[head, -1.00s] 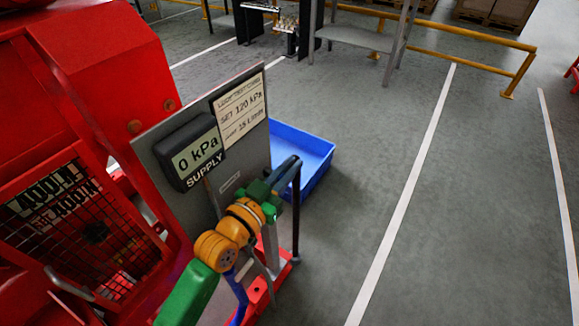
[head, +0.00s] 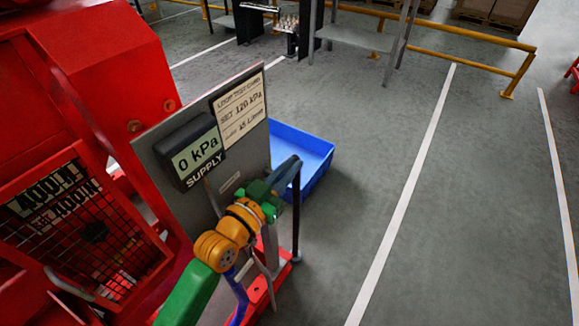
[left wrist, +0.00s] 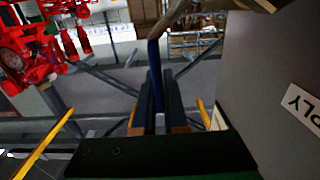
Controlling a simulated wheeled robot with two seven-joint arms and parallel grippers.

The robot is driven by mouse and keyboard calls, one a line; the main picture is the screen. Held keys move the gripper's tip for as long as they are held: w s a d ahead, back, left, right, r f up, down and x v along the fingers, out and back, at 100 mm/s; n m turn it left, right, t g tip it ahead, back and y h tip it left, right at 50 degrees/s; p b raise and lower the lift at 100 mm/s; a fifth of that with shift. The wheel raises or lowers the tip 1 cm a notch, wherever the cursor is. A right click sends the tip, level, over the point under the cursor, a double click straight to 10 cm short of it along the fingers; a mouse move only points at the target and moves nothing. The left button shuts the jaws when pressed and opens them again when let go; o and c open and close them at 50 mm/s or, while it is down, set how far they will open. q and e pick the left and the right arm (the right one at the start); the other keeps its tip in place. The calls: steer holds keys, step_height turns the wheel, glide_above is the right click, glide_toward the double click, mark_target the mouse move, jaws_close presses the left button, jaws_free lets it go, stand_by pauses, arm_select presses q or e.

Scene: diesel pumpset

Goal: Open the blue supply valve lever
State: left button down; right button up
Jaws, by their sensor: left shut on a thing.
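My left gripper (head: 286,172) reaches from the bottom left, in front of the grey panel (head: 222,196). In the left wrist view its two dark fingers (left wrist: 158,100) are closed around a blue lever (left wrist: 153,54), whose upper part shows between and above them. A brownish pipe (left wrist: 176,18) is at the top of the lever. In the head view the fingers and wrist hide the lever. The supply display (head: 197,154) on the panel reads 0 kPa. My right gripper is not in view.
A test card (head: 240,108) beside the display reads SET 120 kPa. A large red machine (head: 90,80) stands at the left. A blue tray (head: 313,150) lies on the floor behind the panel. The floor to the right is clear up to a yellow rail (head: 455,40).

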arm_select(q)
steer(key=shift+w+d+f+g+y+p, duration=0.55)
steer(key=shift+g+p, duration=0.4)
steer(key=shift+p, duration=1)
steer(key=shift+w+d+f+g+y+p, duration=0.3)
steer(key=shift+w+f+g+y+p, duration=0.5)
steer(key=shift+p, duration=1.15)
steer(key=shift+w+d+f+g+y+p, duration=0.4)
steer(key=shift+g+y+p, duration=0.55)
steer(key=shift+p, duration=1)
steer(key=c, duration=1)
jaws_free()
steer(key=shift+w+d, duration=0.1)
steer(key=shift+o, duration=0.2)
